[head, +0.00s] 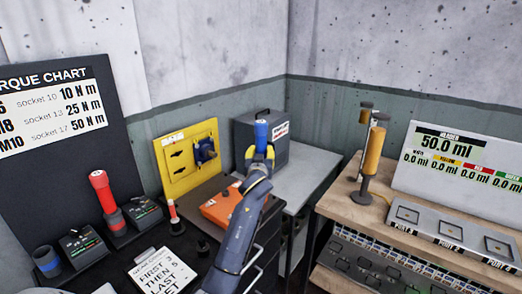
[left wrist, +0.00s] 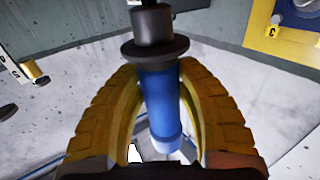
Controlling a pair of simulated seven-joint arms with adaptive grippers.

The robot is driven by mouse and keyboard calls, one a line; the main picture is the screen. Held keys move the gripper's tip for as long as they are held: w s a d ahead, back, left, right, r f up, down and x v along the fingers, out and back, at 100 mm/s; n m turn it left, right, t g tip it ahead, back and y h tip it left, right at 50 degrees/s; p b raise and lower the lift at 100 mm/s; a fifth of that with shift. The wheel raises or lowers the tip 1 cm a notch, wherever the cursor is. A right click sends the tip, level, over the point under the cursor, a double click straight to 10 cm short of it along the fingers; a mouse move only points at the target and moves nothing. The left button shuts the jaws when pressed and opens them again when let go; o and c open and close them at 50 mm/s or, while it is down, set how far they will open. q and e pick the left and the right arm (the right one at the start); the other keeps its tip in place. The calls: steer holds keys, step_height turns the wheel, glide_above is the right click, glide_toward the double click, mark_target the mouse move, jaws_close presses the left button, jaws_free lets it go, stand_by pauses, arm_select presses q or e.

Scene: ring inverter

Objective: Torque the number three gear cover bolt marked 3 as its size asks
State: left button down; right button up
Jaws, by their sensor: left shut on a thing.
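My left gripper (head: 260,155) is shut on a blue driver-like tool (head: 261,130), held upright in front of a dark grey case. In the left wrist view, the blue handle (left wrist: 163,105) sits between the yellow finger pads, with a black collar and dark end piece (left wrist: 152,28) above it. A torque chart (head: 50,108) on the black board reads socket 10 at 10 N m, socket 13 at 25 N m and socket 17 at 50 N m. My right gripper is not in view.
A red-handled tool (head: 103,190) stands beside small display boxes (head: 82,245) and a blue-banded holder (head: 46,261). A yellow panel (head: 175,168) carries a blue part (head: 205,151). An orange box (head: 219,208), the grey case (head: 285,158) and a wooden bench (head: 345,208) stand near.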

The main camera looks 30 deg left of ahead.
arm_select(q)
steer(key=shift+f, duration=3.55)
stand_by(1.0)
steer(key=shift+r, duration=2.7)
